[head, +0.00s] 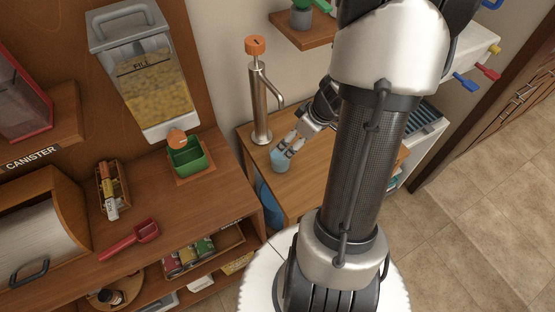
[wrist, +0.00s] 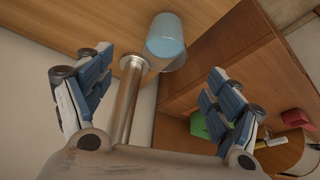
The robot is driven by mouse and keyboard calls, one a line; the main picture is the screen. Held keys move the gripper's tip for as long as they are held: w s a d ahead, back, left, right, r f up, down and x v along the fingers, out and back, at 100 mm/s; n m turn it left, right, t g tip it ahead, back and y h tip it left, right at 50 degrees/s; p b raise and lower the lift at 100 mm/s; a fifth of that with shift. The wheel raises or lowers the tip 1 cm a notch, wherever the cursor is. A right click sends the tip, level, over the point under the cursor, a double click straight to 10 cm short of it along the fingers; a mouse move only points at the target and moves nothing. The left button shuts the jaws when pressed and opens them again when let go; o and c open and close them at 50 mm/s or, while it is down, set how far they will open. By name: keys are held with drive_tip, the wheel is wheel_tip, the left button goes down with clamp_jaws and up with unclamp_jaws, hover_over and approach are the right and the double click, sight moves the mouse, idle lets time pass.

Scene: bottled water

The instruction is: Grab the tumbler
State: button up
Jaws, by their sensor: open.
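The tumbler (head: 280,162) is a small light-blue translucent cup. It stands on the small wooden table (head: 318,183), in front of the steel dispenser in the head view. In the wrist view the tumbler (wrist: 165,40) shows near the top middle, beyond the fingertips. My gripper (head: 292,143) reaches down from the upper right, its fingertips close to the tumbler's upper right side. In the wrist view my gripper (wrist: 159,62) is open, with blue-padded fingers spread wide and no object between the pads. I cannot tell whether a finger touches the tumbler.
The tall steel dispenser (head: 259,100) with an orange top stands just behind the tumbler; its post (wrist: 126,100) is close to the left finger in the wrist view. A green bin (head: 187,157) and a red scoop (head: 130,240) are on the left counter.

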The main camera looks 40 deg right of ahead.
sight(289, 146)
drive_tip(key=b+x, duration=0.2)
drive_tip(key=x, duration=0.4)
drive_tip(key=shift+w, duration=0.1)
drive_tip(key=x, duration=0.2)
drive_tip(key=a+b+x, duration=0.1)
drive_tip(key=x, duration=0.1)
drive_tip(key=shift+w+f, duration=0.25)
drive_tip(key=shift+w+f+b, duration=0.25)
drive_tip(key=shift+f+b, duration=0.1)
drive_tip(key=shift+f, duration=0.05)
drive_tip(key=shift+c, duration=0.5)
drive_tip(key=shift+r, duration=0.1)
drive_tip(key=c, duration=1.8)
